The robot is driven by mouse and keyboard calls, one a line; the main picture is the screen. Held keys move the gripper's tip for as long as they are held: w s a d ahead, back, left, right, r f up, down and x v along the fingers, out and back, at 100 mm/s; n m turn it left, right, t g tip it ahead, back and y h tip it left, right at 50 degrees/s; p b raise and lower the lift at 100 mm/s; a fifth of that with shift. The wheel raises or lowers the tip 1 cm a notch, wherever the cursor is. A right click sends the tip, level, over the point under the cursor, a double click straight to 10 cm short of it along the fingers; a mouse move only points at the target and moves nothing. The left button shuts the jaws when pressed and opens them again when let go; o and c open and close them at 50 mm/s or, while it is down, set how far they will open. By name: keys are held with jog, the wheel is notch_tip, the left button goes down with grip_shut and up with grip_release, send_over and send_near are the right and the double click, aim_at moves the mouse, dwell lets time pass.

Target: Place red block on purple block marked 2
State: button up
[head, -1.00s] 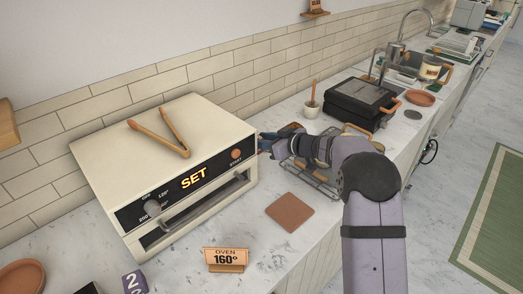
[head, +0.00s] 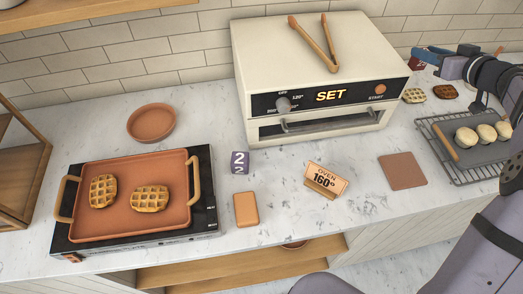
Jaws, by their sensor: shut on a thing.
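The purple block (head: 240,162) marked 2 stands on the marble counter in the head view, between the griddle tray and the oven, with nothing on top of it. My gripper (head: 424,56), with blue fingers, is at the upper right, just right of the oven. It is shut on a dark red block (head: 416,64) with a pale mark on it. The fingers partly hide the red block. The gripper is well to the right of the purple block and farther back.
The cream oven (head: 320,85), with tongs (head: 318,45) on top, stands between my gripper and the purple block. An oven sign (head: 325,181), an orange-brown slab (head: 246,209) and the griddle tray (head: 130,222) with two waffles surround the purple block. A rack (head: 455,172) holds buns at right.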

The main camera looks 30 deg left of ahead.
jog(key=r, duration=0.8)
jog(key=shift+s+a, duration=0.15)
jog(key=shift+a, duration=0.15)
jog(key=s+a+r+n+g+y+p, duration=0.1)
jog(key=s+a+n+g+y+p, duration=0.15)
jog(key=s+a, duration=1)
jog(key=n+g+y+p, duration=0.1)
jog(key=n+g+p, duration=0.2)
jog(key=n+g, duration=0.35)
send_over(245, 162)
notch_tip(245, 162, down, 12)
jog(key=shift+w+f+b, duration=0.1)
jog(key=shift+f+b, duration=0.3)
jog(key=shift+f, duration=4.8)
jog(key=shift+f, duration=0.15)
jog(key=o, duration=1.1)
jog(key=shift+c, duration=0.2)
